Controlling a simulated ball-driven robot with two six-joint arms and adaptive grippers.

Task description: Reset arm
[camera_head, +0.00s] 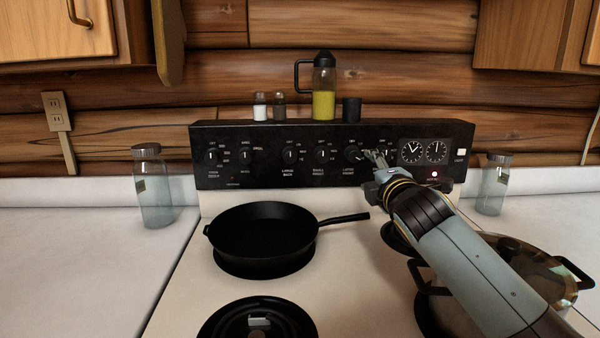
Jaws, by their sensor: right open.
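My right gripper (376,158) reaches in from the lower right over the stove. Its fingers are open in front of the knob row on the black control panel (270,158), close to a knob (353,153) at the right of the row. I cannot tell whether the fingertips touch the panel. I see nothing held between the fingers. My left gripper is not in view. A red light (434,174) glows at the right of the panel, below two dials.
A black frying pan (262,235) sits on the back left burner. A pot (545,268) stands at right, partly behind my arm. The front left burner (257,322) is uncovered. Glass jars (154,190) (494,187) flank the stove. An oil bottle (323,90) and shakers stand atop the panel.

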